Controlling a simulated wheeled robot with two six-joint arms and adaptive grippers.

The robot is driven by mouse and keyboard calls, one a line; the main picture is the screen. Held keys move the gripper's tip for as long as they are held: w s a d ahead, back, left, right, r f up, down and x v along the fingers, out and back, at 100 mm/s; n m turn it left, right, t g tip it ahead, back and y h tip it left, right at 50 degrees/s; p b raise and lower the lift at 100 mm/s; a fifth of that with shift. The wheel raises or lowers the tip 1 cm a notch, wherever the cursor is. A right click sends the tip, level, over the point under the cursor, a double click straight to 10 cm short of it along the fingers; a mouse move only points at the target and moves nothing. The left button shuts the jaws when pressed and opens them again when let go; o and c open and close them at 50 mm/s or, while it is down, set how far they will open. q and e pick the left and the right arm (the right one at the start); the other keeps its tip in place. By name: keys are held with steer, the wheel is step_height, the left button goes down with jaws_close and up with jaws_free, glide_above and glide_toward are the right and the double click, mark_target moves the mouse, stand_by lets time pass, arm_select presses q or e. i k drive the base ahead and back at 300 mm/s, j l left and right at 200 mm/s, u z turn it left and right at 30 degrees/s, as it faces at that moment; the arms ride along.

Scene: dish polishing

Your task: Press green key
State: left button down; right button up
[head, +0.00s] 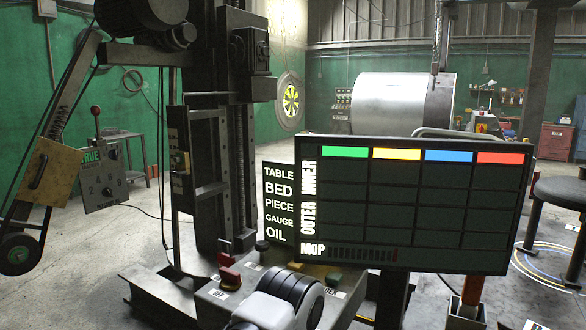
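A control console (215,301) with coloured keys stands at the bottom centre, partly hidden by a white and grey arm link that I take to be mine. Neither gripper's fingers are in view.
A tall dark machine column (225,130) stands behind the console at the left. A belt arm with a wheel (20,254) and a grey dial box (103,180) are at the far left. A large metal drum (395,103) is behind the board. A dark stool (562,192) is at the right.

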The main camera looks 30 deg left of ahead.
mark_target(335, 277)
steer(key=j+z, duration=0.1)
steer(key=j, duration=0.55)
steer(key=j+z, duration=0.1)
steer(key=j, duration=0.55)
steer(key=k+j+z, duration=0.1)
steer(key=j, duration=0.55)
steer(key=k+j+z, duration=0.1)
steer(key=j, duration=0.55)
